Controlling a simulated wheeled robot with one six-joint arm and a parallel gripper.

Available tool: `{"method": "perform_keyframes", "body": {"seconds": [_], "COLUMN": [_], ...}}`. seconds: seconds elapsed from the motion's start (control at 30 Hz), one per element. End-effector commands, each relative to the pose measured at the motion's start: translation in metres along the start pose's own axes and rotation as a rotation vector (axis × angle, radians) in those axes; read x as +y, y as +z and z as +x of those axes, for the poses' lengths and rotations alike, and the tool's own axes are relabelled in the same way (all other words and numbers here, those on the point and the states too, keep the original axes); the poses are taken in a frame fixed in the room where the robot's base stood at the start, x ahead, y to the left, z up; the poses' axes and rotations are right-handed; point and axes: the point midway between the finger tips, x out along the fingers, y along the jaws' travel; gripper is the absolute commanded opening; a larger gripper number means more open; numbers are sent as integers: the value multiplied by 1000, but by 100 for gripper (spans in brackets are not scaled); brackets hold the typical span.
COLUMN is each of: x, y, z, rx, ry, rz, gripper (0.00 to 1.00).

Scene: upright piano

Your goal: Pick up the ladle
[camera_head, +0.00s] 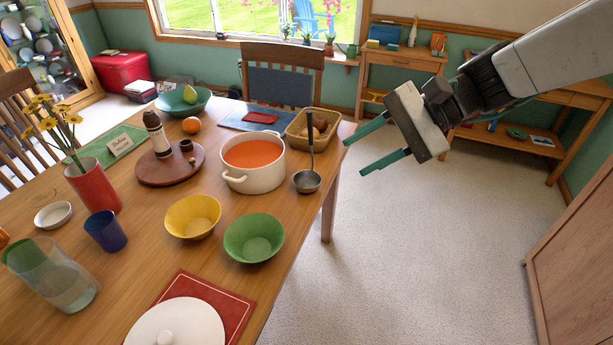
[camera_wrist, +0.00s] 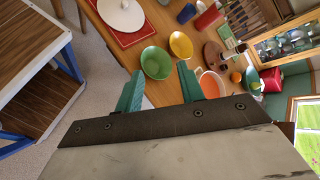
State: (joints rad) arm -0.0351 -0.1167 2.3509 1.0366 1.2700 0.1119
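The ladle (camera_head: 308,181) is on the wooden table near its right edge, just right of the white pot of orange soup (camera_head: 266,180). Its dark round bowl is low and its thin dark handle (camera_head: 311,135) points up in the picture, overlapping the basket behind. I cannot tell whether the handle touches the basket. My gripper (camera_head: 355,156) is open and empty, with two green fingers apart, in the air to the right of the ladle. In the wrist view my gripper (camera_wrist: 160,84) also shows open. The pot (camera_wrist: 209,85) shows there beside one finger; I cannot make out the ladle.
A tan basket (camera_head: 329,121) sits behind the ladle. A green bowl (camera_head: 254,237) and a yellow bowl (camera_head: 192,216) stand in front of the pot. A round wooden board (camera_head: 155,178) is left of it. The carpet (camera_head: 420,260) right of the table is clear.

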Motion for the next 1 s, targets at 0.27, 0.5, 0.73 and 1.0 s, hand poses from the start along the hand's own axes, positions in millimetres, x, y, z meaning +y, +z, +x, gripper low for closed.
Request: {"method": "perform_keyframes", "body": {"seconds": [0.27,0.5,0.73,1.0], "x": [-85,-102,-103,-123], "y": [-118,-220,-256,-261], "z": [41,59,66,82], "rx": [-167,-205,-207,-206], "ry": [-461,-760,-864,-869], "rz": [463,761,857,858], "gripper": [38,38,38,38]}}
